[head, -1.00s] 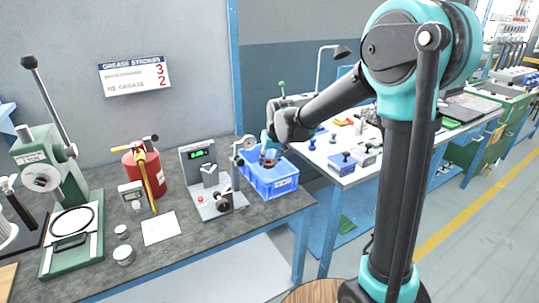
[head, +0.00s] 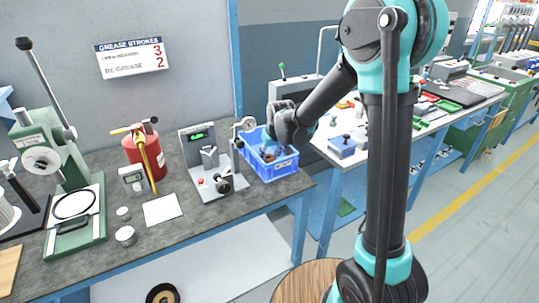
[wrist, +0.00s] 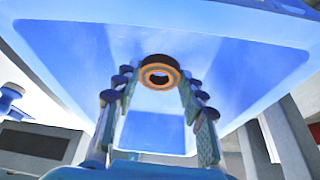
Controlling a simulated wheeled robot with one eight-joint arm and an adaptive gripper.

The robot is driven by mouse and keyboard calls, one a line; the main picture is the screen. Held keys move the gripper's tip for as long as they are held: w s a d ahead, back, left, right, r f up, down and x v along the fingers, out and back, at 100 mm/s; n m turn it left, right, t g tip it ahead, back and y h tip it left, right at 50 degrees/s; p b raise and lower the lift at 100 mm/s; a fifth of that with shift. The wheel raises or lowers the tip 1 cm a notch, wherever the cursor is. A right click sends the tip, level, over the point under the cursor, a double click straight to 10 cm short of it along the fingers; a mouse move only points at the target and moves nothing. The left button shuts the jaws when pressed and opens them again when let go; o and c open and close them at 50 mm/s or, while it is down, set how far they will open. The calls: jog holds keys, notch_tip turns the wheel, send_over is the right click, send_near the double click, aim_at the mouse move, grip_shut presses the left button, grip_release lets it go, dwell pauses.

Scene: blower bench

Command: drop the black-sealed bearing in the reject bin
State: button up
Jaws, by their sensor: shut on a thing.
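The blue reject bin (head: 280,171) stands at the right end of the grey bench. My gripper (head: 267,150) reaches down into its opening from above. In the wrist view my gripper (wrist: 158,85) has its two fingers on either side of a ring-shaped bearing (wrist: 160,62), held at the fingertips. The bearing has a dark outer rim with an orange-brown band around the hole; I cannot clearly tell its seal colour. Blue bin walls (wrist: 245,60) surround it in that view. In the head view the bearing is mostly hidden, with brownish bits showing at the fingertips.
A grey gauge stand (head: 207,165) is close left of the bin. Farther left are a red canister (head: 143,155), a white card (head: 162,209) and a green press (head: 75,190). A white table (head: 325,150) with blue blocks is to the right. A dark ring (head: 163,293) shows low in front.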

jog(key=o, duration=1.3)
jog(key=v, duration=1.2)
jog(key=s+d+f+m, duration=0.1)
jog(key=s+d+f, duration=0.3)
jog(key=s+d, duration=0.3)
jog(key=s+d+f+m+h, duration=0.1)
jog(key=s+d+f+m, duration=0.1)
jog(key=s+d+f, duration=0.2)
jog(key=s+d+f+m+h, duration=0.1)
jog(key=s+d+f, duration=0.3)
jog(key=s+d, duration=0.7)
jog(key=shift+d+f+m, duration=0.35)
jog(key=shift+d+m, duration=0.35)
